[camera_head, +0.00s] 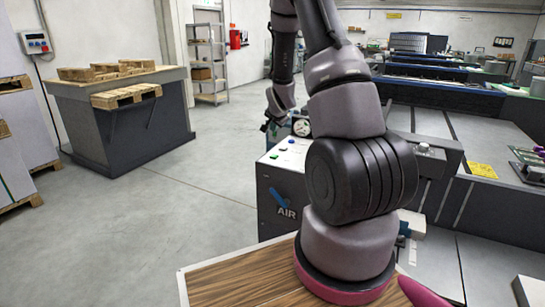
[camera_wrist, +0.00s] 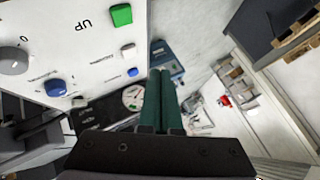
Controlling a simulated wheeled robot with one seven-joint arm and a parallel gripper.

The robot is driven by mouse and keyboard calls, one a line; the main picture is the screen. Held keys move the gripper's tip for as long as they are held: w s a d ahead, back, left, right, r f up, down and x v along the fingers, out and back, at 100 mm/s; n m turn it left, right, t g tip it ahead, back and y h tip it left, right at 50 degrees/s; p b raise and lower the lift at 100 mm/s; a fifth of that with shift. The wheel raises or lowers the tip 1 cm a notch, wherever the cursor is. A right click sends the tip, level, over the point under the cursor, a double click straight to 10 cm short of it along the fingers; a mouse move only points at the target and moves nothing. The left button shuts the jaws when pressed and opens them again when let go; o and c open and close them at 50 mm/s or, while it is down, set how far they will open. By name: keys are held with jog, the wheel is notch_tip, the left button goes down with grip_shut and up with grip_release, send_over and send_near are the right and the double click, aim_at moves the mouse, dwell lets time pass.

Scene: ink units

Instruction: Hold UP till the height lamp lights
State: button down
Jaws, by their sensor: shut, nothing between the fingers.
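In the wrist view, a white control panel (camera_wrist: 70,40) fills the upper left. A green square button (camera_wrist: 121,14) sits at its edge, beside the upside-down word UP. My gripper (camera_wrist: 160,73) is shut and empty, with its two dark green fingers together. The fingertips are to the right of the panel in the picture and below the green button, apart from it in the image. In the head view my gripper (camera_head: 268,127) hangs over the far side of the AIR unit (camera_head: 282,200), small and partly hidden. I cannot make out which part is the height lamp.
The panel also carries a grey knob (camera_wrist: 13,60), a blue button (camera_wrist: 55,88), a second blue button (camera_wrist: 133,72) and a white button (camera_wrist: 128,50). A round gauge (camera_wrist: 133,97) is near the fingers. A pallet-topped bench (camera_head: 125,120) stands left; floor between is clear.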

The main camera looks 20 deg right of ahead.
aim_at(274, 156)
jog(key=shift+f, duration=4.35)
jog(key=shift+f, duration=0.1)
jog(key=shift+f, duration=0.3)
